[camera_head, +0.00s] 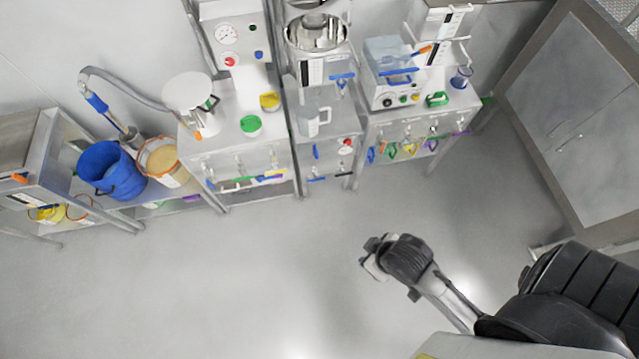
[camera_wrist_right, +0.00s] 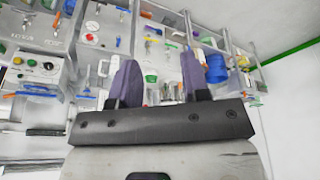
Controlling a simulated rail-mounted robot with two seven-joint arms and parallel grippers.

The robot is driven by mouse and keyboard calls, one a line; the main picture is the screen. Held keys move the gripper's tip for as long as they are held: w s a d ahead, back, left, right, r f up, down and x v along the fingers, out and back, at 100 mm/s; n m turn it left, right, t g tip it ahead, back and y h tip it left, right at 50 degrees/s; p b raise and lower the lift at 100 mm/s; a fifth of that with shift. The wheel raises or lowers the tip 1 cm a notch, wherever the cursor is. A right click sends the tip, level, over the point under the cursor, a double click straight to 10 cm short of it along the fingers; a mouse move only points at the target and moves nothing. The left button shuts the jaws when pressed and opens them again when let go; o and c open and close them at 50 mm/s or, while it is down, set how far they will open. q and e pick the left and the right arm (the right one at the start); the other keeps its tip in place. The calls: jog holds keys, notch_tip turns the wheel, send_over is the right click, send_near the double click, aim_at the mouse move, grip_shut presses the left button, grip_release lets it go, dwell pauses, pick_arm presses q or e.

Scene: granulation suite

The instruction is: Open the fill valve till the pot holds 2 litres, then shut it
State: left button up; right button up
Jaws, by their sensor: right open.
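A steel tank (camera_head: 317,32) with an open top stands at the back centre. A blue lever handle (camera_head: 342,76) sits at its lower right and looks like the fill valve; its exact setting is too small to read. Below the tank a pale jug-like pot (camera_head: 309,121) with a side handle stands on a steel shelf; its liquid level cannot be made out. My right gripper (camera_head: 373,258) is over the open floor, well apart from the valve and pot. In the right wrist view its two fingers (camera_wrist_right: 159,80) are spread with nothing between them. My left gripper is not in view.
A bench with a gauge column (camera_head: 225,36) stands left of the tank, and a bench with a clear-covered unit (camera_head: 390,65) right of it. A blue bucket (camera_head: 110,170) is at far left. A grey cabinet (camera_head: 580,110) stands at right. The floor between is clear.

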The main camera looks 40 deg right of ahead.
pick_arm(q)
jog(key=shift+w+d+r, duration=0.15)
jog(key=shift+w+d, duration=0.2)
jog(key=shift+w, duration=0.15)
pick_arm(e)
jog(key=shift+w+d+r, duration=0.15)
jog(key=shift+w+d, duration=0.1)
jog(key=shift+w, duration=0.2)
